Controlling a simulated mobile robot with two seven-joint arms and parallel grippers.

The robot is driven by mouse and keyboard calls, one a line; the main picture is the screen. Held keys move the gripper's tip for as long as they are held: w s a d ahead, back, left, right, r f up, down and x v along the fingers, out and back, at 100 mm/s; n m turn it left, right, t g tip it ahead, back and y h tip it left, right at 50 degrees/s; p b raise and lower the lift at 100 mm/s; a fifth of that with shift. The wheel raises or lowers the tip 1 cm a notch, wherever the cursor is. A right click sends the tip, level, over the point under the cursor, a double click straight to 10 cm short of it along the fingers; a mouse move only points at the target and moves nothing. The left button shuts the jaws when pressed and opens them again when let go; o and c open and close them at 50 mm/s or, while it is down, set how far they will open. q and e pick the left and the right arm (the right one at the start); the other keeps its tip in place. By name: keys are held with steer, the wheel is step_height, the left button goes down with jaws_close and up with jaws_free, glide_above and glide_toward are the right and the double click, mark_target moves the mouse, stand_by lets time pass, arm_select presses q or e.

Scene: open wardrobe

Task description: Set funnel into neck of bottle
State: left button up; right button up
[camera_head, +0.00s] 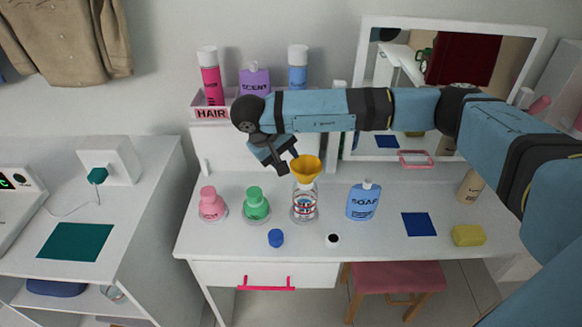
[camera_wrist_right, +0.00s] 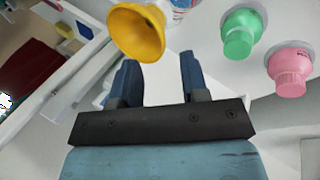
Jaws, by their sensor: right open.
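The yellow funnel (camera_head: 306,167) stands wide end up on top of the clear bottle (camera_head: 304,202), its narrow end at the bottle's neck. It looks upright; the spout itself is hidden. The bottle stands on the white table and has a red and blue label. In the right wrist view, the funnel (camera_wrist_right: 137,32) shows its open rim, with part of the bottle (camera_wrist_right: 182,8) behind it. My right gripper (camera_head: 286,161) is just left of the funnel, open and empty. Its two blue fingers (camera_wrist_right: 157,75) are apart, with nothing between them. My left gripper is not in view.
A pink bottle (camera_head: 212,204) and a green bottle (camera_head: 256,205) stand left of the clear bottle. A blue soap bottle (camera_head: 363,203) stands right. A blue cap (camera_head: 276,238) and a small white-and-black item (camera_head: 333,240) lie in front. A shelf labelled HAIR (camera_head: 211,114) is behind.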

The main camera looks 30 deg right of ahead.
steer(key=v, duration=0.8)
steer(key=shift+a+r, duration=0.2)
steer(key=shift+r, duration=0.05)
